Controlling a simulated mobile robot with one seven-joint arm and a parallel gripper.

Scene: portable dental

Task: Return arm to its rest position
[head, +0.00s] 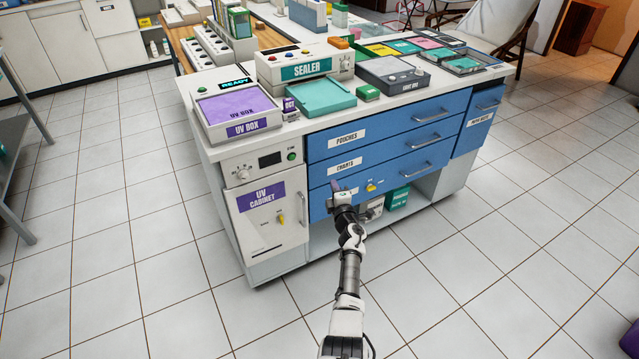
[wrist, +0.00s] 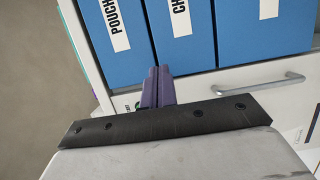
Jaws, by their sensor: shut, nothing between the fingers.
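My gripper (head: 335,187) is extended forward, in front of the lowest blue drawer (head: 372,187) of the counter. In the wrist view its two purple fingers (wrist: 158,87) are together, with nothing between them. The wrist view shows the blue drawer fronts (wrist: 184,40) beyond the fingertips. I cannot tell whether the fingertips touch the drawer front. My arm reaches from the bottom of the head view up to the counter.
The counter (head: 225,149) carries a UV box (head: 238,107), a sealer (head: 304,63) and several trays. Below it are a UV cabinet (head: 268,216) and an open shelf with a green box (head: 397,198). The drawers look closed. Tiled floor (head: 130,240) is clear to the left and right.

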